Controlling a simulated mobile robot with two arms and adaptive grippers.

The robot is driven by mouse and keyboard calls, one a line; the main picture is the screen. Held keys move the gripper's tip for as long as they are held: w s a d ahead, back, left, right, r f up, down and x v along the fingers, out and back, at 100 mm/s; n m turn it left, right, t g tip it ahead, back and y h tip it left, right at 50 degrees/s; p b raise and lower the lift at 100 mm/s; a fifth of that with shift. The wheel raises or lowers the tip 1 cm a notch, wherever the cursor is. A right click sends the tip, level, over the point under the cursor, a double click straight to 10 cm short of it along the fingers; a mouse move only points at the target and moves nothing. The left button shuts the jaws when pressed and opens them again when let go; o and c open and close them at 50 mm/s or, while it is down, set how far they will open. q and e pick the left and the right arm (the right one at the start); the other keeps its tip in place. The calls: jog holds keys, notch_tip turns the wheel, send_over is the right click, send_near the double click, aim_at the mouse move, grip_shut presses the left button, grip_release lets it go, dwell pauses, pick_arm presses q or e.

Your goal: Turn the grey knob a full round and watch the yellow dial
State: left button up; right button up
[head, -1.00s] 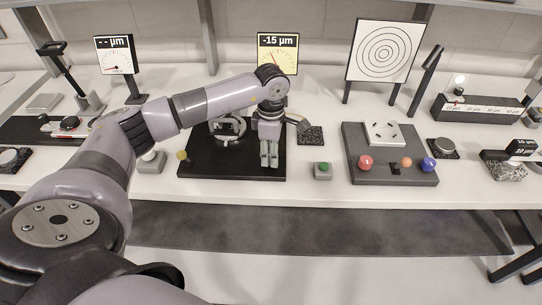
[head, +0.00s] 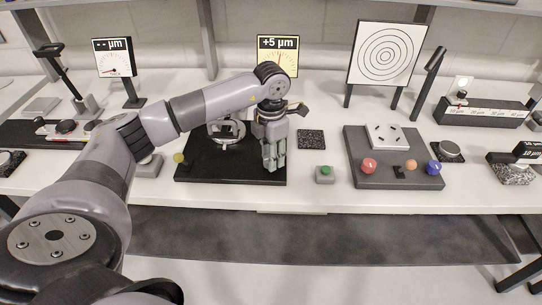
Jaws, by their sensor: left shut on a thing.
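The yellow dial (head: 277,57) stands at the back of the table, and its display reads +5 µm. In front of it is a black base plate (head: 215,172) with a round silver mirror mount (head: 226,131). My left gripper (head: 274,163) points down over the right part of that plate, right of the mount. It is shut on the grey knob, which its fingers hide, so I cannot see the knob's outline. A small yellow knob (head: 179,157) shows at the plate's left edge. My right gripper is not in view.
A green button box (head: 325,174) and a dark speckled block (head: 311,139) stand right of the plate. Further right is a grey board (head: 395,182) with red, orange and blue knobs. A target panel (head: 387,54) stands behind. A white dial (head: 114,58) stands back left.

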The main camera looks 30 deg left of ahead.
pick_arm(q)
jog(key=shift+n, duration=0.3)
jog(key=o, duration=1.1)
jog(key=shift+o, duration=0.2)
notch_tip(320, 180, up, 12)
dwell(0.5)
